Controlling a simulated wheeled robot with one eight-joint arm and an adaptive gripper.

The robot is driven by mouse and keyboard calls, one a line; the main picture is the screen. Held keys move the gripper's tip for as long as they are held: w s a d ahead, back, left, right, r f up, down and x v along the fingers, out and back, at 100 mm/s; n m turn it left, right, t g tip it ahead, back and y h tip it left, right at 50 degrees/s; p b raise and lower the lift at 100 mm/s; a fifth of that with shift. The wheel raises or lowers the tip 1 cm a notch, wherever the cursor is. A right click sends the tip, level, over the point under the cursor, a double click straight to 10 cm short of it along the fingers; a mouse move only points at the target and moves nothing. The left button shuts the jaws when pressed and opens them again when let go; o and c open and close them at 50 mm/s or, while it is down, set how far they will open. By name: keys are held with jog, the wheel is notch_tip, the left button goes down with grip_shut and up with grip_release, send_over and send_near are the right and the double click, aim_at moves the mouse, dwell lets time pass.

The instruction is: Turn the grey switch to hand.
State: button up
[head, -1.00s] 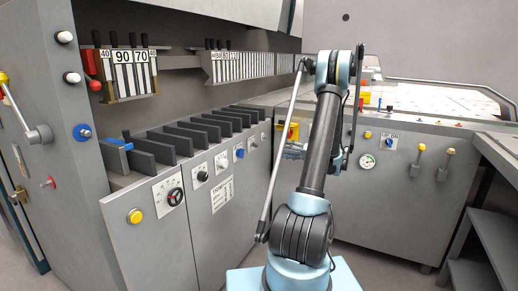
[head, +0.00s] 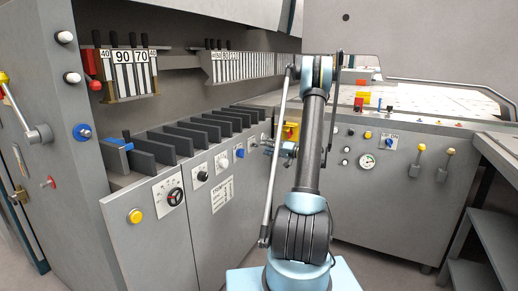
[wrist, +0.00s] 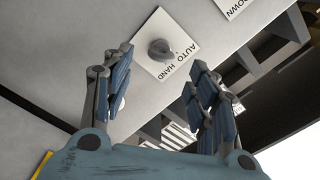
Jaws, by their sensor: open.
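The grey switch (wrist: 160,48) sits on a white plate (wrist: 150,30) lettered AUTO and HAND in the wrist view. I cannot tell for certain which word its knob points to. In the head view the switch's small plate (head: 252,142) is at the right end of the left cabinet front. My gripper (wrist: 158,72) is open and empty, its two blue-grey fingers on either side of the lower part of the plate, apart from the knob. In the head view my gripper (head: 268,147) is close to that cabinet front, partly behind my arm.
A blue knob (head: 240,153) and a black knob (head: 202,176) lie further left on the same front. A yellow box with a red part (head: 290,131) is just right of my gripper. A plate lettered DOWN (wrist: 232,6) is near the switch. Dark slats (wrist: 262,65) rise beyond the panel edge.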

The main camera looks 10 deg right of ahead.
aim_at(255, 145)
jog(key=shift+x, duration=2.7)
